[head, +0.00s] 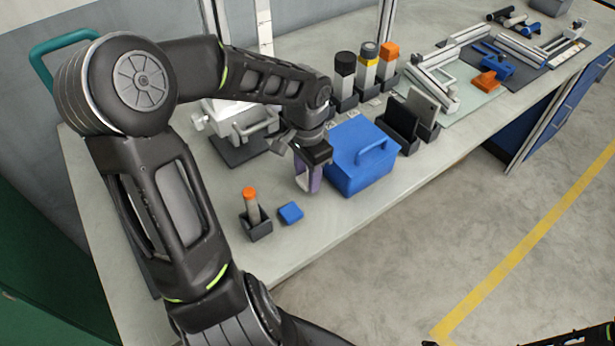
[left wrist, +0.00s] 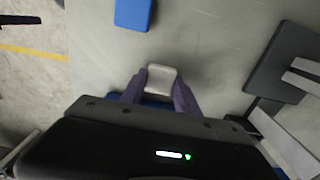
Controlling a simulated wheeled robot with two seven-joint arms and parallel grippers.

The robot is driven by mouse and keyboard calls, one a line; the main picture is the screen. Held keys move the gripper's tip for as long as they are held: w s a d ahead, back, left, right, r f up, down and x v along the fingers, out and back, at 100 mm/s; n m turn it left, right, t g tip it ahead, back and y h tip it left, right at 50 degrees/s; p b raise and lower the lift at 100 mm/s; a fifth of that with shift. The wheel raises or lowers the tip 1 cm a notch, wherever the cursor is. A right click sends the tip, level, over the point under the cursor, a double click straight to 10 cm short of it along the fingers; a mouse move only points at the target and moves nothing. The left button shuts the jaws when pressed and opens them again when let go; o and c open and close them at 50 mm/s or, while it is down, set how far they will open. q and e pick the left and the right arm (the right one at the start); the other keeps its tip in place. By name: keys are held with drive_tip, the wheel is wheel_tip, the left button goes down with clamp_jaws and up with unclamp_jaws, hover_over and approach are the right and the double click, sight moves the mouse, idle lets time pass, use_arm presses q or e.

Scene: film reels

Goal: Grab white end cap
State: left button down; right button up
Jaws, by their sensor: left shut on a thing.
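My left gripper (head: 308,182) points down over the bench, just left of the blue lidded box, with its purple fingers low. In the left wrist view its fingers (left wrist: 160,88) are shut on a whitish rounded block, which looks like the white end cap (left wrist: 161,76). The cap shows between the fingertips, above the grey bench top. In the head view the cap is hidden or too small to make out. I cannot tell whether it touches the bench.
The blue box (head: 360,160) stands right beside my left gripper. A small blue block (head: 290,212) and a dark holder with an orange-topped tube (head: 252,215) are in front. A white device (head: 240,125) on a dark plate stands behind. Dark holders with bottles (head: 345,85) line the back.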

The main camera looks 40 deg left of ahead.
sight(307, 178)
use_arm(q)
wheel_tip(307, 178, up, 10)
idle(0.5)
drive_tip(key=shift+r, duration=0.1)
idle(0.4)
